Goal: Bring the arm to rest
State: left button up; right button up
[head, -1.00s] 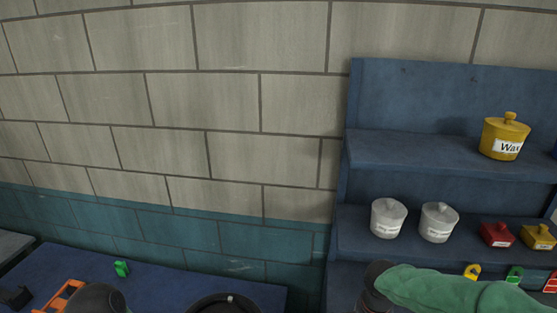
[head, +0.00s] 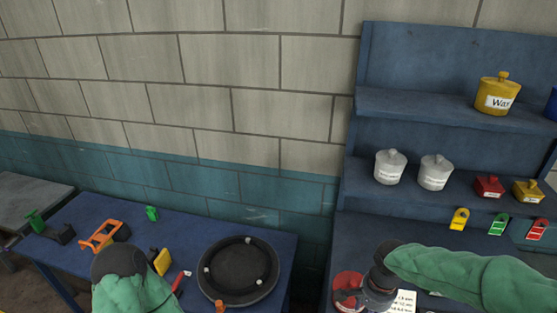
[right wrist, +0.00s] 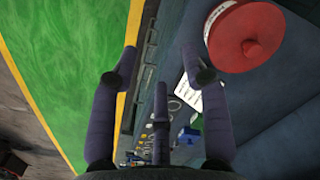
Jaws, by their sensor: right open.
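My right arm (head: 470,272) in its green sleeve reaches in from the right in the head view, its dark wrist above the right bench. In the right wrist view my right gripper (right wrist: 158,62) has its fingers spread with nothing between them. A round red pot (right wrist: 255,38) with a white label lies beyond the right finger, apart from it. Red also shows beside the wrist in the head view. My left arm (head: 130,292) shows at the bottom left with its dark joint; its gripper is not visible. A black drum (head: 240,270) with light studs sits on the left blue table.
The blue shelf (head: 450,107) carries a yellow Wax pot (head: 497,93), two grey pots and smaller red and yellow pots. Coloured tags hang below. The left table (head: 200,222) holds an orange frame (head: 103,236) and small green and yellow items. A white sheet (head: 403,302) lies near my wrist.

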jog(key=s+a+f+n+y+b, duration=0.1)
jog(key=f+b, duration=0.5)
jog(key=f, duration=0.9)
jog(key=s+a+f+n+y+b, duration=0.1)
jog(key=s+a+f+n+b, duration=0.3)
jog(key=f, duration=1.1)
jog(key=s+a+f+n+y+b, duration=0.1)
jog(key=s+a+f+n+b, duration=0.2)
jog(key=f, duration=1.2)
jog(key=s+a+b, duration=0.3)
jog(key=a+b, duration=0.2)
jog(key=shift+a+f+y, duration=0.15)
jog(key=shift+f+y, duration=0.15)
